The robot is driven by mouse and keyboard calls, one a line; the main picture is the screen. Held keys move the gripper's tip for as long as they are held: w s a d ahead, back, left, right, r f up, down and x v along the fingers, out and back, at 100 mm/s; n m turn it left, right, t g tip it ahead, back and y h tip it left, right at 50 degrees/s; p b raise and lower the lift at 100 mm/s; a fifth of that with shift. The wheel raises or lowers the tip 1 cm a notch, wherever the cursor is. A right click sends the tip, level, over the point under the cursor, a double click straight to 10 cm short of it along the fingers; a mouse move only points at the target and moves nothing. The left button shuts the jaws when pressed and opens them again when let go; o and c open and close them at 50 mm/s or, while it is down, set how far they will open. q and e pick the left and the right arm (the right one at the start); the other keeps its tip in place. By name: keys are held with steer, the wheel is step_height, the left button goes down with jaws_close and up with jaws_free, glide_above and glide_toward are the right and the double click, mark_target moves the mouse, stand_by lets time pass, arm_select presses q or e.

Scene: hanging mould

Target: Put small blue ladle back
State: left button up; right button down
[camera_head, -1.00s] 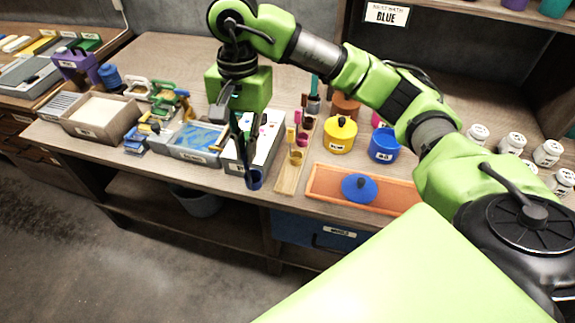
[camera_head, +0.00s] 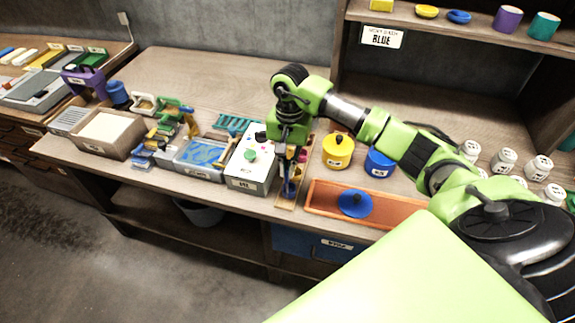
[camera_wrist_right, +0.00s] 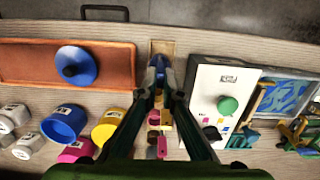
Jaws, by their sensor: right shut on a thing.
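My right gripper (camera_head: 288,160) is shut on the small blue ladle (camera_head: 290,188), which hangs downward from the fingers. The ladle is over the near part of a narrow wooden board (camera_head: 283,204). In the right wrist view, the right gripper (camera_wrist_right: 158,92) points at the board's bare end (camera_wrist_right: 162,46), with the blue ladle (camera_wrist_right: 158,64) between its fingertips. Several small pink and yellow ladles (camera_wrist_right: 154,118) stand along the board behind it. I cannot tell whether the blue ladle touches the board. My left gripper is not in view.
A white box with a green knob (camera_head: 246,172) stands close left of the board. An orange tray (camera_head: 322,206) with a blue lid (camera_head: 356,204) lies to the right. Yellow (camera_head: 338,150) and blue (camera_head: 380,163) pots stand behind the tray.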

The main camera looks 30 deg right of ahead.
steer(key=shift+f, duration=0.5)
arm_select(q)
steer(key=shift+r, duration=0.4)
arm_select(e)
steer(key=shift+f, duration=0.1)
steer(key=shift+f+b, duration=0.55)
steer(key=shift+b, duration=0.1)
steer(key=c, duration=2.2)
jaws_free()
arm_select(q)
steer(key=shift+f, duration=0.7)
arm_select(e)
steer(key=shift+r, duration=0.1)
